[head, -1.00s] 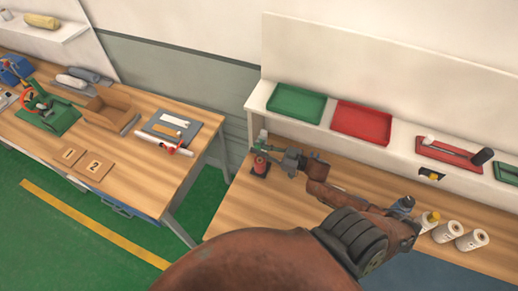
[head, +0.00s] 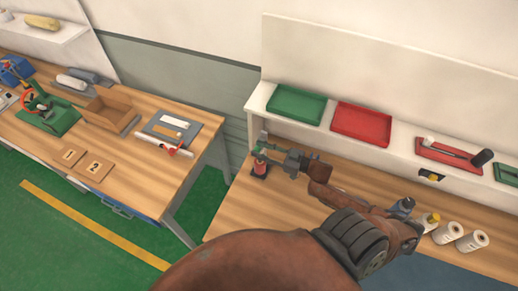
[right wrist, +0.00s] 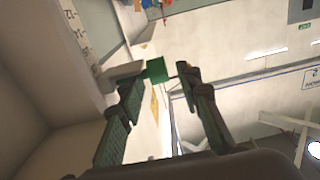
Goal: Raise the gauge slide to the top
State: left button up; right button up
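The gauge stands near the left end of the right workbench in the head view, with a red lower part (head: 260,167) on a dark base. A small green block, which looks like the gauge's slide, shows in the right wrist view (right wrist: 156,70). My right gripper (head: 268,151) is at the gauge's upper part, its arm reaching in from the right. In the right wrist view its two fingers (right wrist: 162,78) are spread, with the green block by the tips, nearer the left finger. I cannot tell whether they touch. My left gripper is out of view.
A raised shelf behind the gauge holds a green tray (head: 296,105) and a red tray (head: 362,122). White rolls (head: 447,231) stand at the bench's right. A second wooden table (head: 150,180) stands left across a gap. Bare bench top lies in front of the gauge.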

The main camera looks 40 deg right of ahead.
jog(key=v, duration=1.1)
jog(key=shift+d, duration=0.1)
